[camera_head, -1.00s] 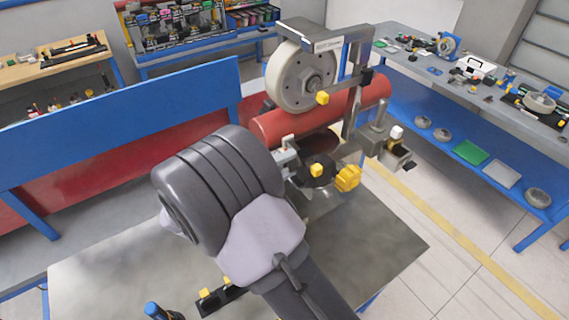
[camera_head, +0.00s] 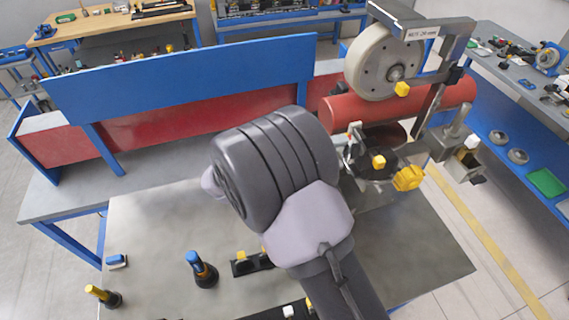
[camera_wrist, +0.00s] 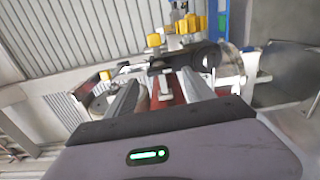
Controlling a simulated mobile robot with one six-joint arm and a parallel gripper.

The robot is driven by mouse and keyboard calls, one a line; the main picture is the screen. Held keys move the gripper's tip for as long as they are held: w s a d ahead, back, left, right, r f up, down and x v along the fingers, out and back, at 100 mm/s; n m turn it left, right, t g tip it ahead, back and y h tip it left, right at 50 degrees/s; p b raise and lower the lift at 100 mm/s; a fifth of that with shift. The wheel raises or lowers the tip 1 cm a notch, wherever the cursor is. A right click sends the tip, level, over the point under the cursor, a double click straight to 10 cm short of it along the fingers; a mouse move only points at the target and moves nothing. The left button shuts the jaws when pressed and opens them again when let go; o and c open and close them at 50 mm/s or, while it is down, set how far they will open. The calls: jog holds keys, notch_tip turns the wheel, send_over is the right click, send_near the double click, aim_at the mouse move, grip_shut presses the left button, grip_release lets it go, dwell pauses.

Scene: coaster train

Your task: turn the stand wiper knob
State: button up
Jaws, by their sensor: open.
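The stand carries several yellow knobs; I cannot tell which is the wiper knob. In the head view, one yellow knob (camera_head: 402,89) sits below the pale wheel (camera_head: 372,68). A second yellow knob (camera_head: 378,162) is on a dark round part, and a lobed yellow knob (camera_head: 408,178) is to its right. My arm largely hides my gripper there. In the wrist view my gripper (camera_wrist: 162,80) is open, its two fingers apart and pointing at the stand. A yellow knob (camera_wrist: 153,40) and a yellow cluster (camera_wrist: 190,24) show beyond the fingertips, apart from them.
A red roller (camera_head: 350,108) lies beneath the wheel. The grey table top (camera_head: 160,235) holds a blue-topped tool (camera_head: 200,266) and a yellow-topped one (camera_head: 102,295) at the front left. A blue panel (camera_head: 190,78) stands behind. The table's front right is clear.

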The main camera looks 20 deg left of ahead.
jog(key=v, duration=1.4)
